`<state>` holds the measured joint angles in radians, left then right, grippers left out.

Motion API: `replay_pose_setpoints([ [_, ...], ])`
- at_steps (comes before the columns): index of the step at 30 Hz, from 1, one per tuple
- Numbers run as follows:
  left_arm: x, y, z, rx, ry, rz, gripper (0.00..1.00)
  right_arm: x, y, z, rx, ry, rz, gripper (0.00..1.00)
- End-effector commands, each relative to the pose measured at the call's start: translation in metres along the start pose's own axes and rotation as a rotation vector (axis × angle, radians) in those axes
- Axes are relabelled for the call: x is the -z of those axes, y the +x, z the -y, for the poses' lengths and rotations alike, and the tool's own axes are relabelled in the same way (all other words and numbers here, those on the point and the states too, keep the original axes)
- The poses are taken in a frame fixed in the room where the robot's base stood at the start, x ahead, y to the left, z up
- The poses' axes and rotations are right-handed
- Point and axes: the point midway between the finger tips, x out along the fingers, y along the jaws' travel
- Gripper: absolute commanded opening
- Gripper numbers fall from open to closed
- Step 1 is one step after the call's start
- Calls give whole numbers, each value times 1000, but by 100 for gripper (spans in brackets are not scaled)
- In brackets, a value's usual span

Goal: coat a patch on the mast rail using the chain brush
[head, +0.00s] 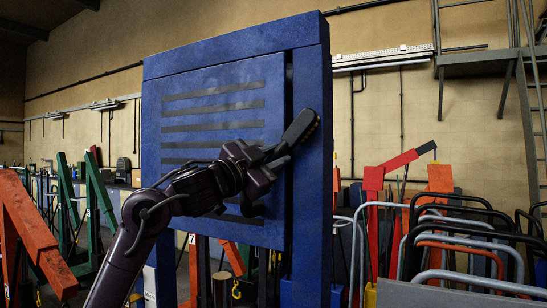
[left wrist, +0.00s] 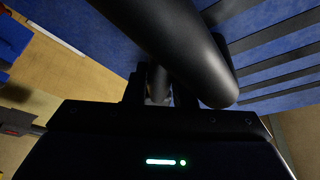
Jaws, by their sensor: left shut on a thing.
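The chain brush (head: 301,127) is dark, with a long head tilted up to the right. My left gripper (head: 268,165) is shut on it. In the left wrist view the dark, rounded handle of the brush (left wrist: 190,45) fills the upper middle. The mast rail (head: 313,215) is the blue upright on the right side of a tall blue frame. In the head view the brush head overlaps the upper part of this rail; I cannot tell whether it touches. No coated patch can be made out. My right gripper is in neither view.
A blue slotted panel (head: 215,90) stands behind my left arm. Red and green jacks (head: 95,195) crowd the left. Curved grey and black handles (head: 470,225) and a red crane arm (head: 402,161) fill the right. A metal staircase (head: 530,80) is at the far right.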

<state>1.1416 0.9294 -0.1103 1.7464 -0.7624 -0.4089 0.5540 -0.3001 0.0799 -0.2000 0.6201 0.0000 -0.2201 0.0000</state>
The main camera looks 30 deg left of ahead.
Motion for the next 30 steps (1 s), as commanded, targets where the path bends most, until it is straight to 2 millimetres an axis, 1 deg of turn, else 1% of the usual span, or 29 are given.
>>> replay_pose_setpoints([
  [12, -25, -8, -24, -2, -1, 3, 0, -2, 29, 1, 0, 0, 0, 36],
  [20, -31, -10, -29, -2, -1, 3, 0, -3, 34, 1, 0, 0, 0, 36],
  [30, -52, -18, -50, -4, -1, 5, 0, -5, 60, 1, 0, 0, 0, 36],
])
